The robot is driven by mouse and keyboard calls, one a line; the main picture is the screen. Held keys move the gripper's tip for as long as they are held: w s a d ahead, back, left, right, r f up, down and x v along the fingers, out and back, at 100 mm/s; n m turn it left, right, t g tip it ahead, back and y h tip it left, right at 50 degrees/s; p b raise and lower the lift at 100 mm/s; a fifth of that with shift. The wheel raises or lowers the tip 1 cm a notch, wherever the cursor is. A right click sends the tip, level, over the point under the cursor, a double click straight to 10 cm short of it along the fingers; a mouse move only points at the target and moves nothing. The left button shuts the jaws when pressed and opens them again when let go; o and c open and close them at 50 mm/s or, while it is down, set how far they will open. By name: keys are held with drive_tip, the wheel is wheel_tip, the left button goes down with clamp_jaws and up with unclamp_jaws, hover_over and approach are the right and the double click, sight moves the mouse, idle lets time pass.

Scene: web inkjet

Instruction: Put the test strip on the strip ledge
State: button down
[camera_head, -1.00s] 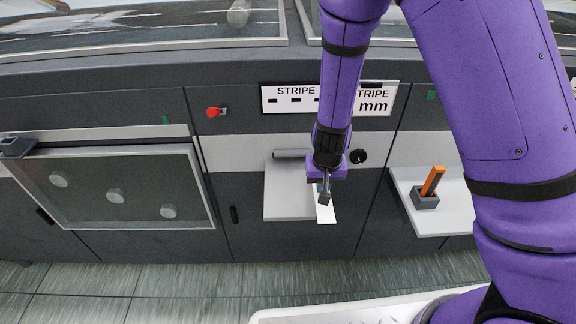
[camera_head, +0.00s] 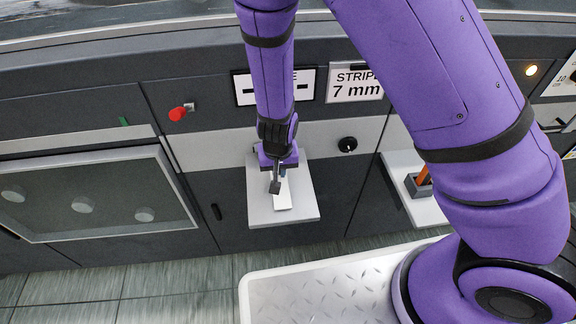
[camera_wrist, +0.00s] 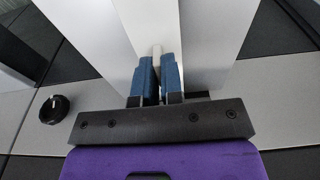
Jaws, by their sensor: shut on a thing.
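The test strip (camera_head: 283,195) is a thin white piece hanging from my gripper (camera_head: 277,181). My gripper is shut on its upper end. In the head view the strip appears over the middle of the strip ledge (camera_head: 305,209), a light grey shelf on the dark cabinet front. I cannot tell whether the strip touches the ledge. In the wrist view the blue-padded fingers of my gripper (camera_wrist: 158,78) are close together around a narrow pale piece. My arm hides the back of the ledge.
A black knob (camera_head: 347,144) is right of the ledge and a red knob (camera_head: 178,114) is up left. A second shelf (camera_head: 424,211) at right carries a grey holder (camera_head: 418,187) with an orange stick. A "STRIPE 7 mm" sign (camera_head: 356,82) is above.

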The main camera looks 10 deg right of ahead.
drive_tip(key=shift+a+f, duration=0.1)
drive_tip(key=shift+f, duration=0.15)
drive_tip(key=shift+f, duration=0.1)
drive_tip(key=c, duration=1.3)
unclamp_jaws()
drive_tip(key=shift+o, duration=0.2)
wheel_tip(320, 180, up, 12)
drive_tip(key=s, duration=0.1)
drive_tip(key=shift+s, duration=0.3)
